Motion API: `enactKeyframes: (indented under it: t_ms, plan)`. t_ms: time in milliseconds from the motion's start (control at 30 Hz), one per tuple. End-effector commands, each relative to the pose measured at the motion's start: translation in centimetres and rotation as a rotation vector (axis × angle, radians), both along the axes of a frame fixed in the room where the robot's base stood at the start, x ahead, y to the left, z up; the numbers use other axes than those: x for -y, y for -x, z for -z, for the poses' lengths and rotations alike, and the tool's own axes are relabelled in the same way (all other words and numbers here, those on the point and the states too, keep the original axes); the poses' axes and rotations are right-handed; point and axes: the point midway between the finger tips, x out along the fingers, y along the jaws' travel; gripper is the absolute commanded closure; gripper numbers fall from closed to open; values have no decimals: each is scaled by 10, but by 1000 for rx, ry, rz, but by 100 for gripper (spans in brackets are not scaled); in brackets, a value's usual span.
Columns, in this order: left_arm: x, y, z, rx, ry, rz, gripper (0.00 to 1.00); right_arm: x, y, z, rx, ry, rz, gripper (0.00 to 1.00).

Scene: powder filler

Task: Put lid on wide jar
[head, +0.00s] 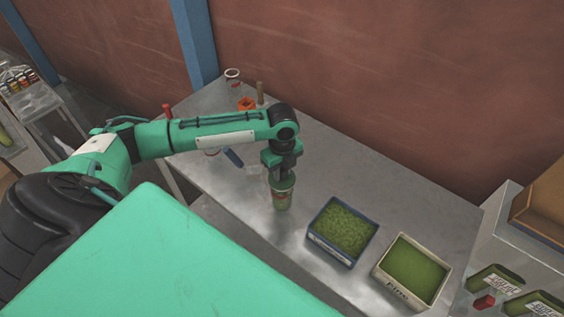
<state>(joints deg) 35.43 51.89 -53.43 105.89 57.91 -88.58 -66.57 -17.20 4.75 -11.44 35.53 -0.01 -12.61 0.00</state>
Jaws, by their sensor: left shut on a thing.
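The jar (281,200) stands upright on the metal table, a see-through green-tinted vessel with a reddish label. My left gripper (284,178) points straight down at the jar's top, with its dark fingers shut on what looks like the green lid (284,185). The lid is at the jar's mouth; the fingers partly hide it, and I cannot tell whether it is fully seated or slightly above the rim. My right gripper is not in view.
On the metal table (412,200), a blue box of green granules (343,228) and a white box of green powder (412,272) stand right of the jar. A blue item (233,157), an orange item (246,104) and a white ring (232,73) lie farther back. The wall is behind.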

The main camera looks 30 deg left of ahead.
Motion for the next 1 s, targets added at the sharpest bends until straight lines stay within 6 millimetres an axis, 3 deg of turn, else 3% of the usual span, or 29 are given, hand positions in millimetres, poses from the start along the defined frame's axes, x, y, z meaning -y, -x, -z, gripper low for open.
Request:
enactKeyframes:
  t_ms: [1000]
  plan:
    - [0, 0, 10, 0, 1, 0, 98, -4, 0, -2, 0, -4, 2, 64]
